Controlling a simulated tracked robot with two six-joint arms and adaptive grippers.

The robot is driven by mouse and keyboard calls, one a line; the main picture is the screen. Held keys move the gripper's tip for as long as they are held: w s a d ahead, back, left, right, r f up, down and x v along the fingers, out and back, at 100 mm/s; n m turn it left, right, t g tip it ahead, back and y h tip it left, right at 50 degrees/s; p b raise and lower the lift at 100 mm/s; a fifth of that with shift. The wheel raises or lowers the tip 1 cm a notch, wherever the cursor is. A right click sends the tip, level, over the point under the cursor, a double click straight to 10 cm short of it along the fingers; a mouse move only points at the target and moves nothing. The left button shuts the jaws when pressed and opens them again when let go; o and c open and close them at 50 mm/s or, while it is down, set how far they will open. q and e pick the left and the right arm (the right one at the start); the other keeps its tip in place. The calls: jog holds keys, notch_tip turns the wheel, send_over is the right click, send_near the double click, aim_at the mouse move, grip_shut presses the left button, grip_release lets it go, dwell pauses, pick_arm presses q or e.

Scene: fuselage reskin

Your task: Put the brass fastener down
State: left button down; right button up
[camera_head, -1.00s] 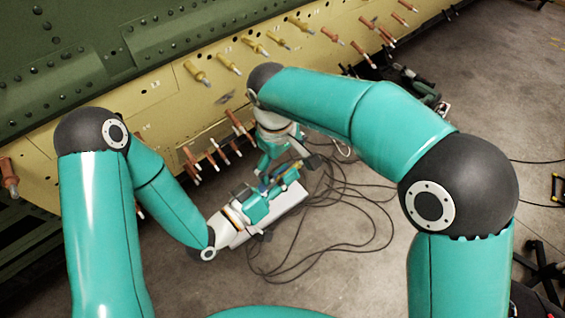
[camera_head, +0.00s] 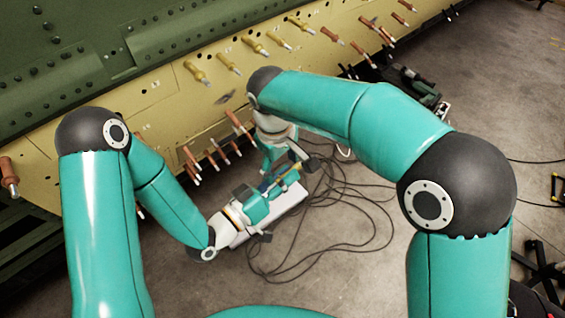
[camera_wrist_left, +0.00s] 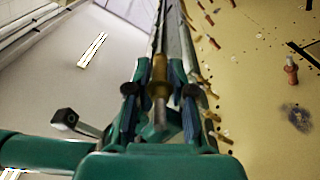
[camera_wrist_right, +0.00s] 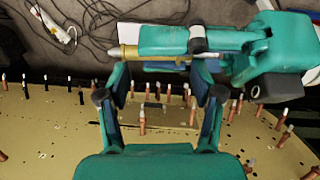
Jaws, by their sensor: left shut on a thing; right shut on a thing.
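The brass fastener (camera_wrist_left: 159,78) stands lengthwise between the fingers of my left gripper (camera_wrist_left: 159,92) in the left wrist view. In the right wrist view the brass fastener (camera_wrist_right: 126,52) lies crosswise, its narrow end pointing left. My left gripper comes in from the right there, at its other end. My right gripper (camera_wrist_right: 160,80) has its fingertips up at the fastener, with a wide gap between the fingers. The exact contact is partly hidden. In the head view both grippers meet beside the panel, the left (camera_head: 270,190) below the right (camera_head: 290,165).
The yellow panel (camera_head: 160,110) carries several copper and brass fasteners sticking out close to my grippers. Black cables (camera_head: 350,215) lie on the floor, and a power tool (camera_head: 410,85) lies at the back right.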

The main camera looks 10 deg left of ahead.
jog(key=shift+o, duration=0.2)
jog(key=shift+w+d+f, duration=0.15)
jog(key=shift+d+f, duration=0.2)
jog(key=shift+f, duration=0.05)
jog(key=o, duration=1.2)
jog(key=shift+c, duration=0.2)
jog(key=shift+o, duration=0.4)
jog(key=shift+a+r, duration=0.1)
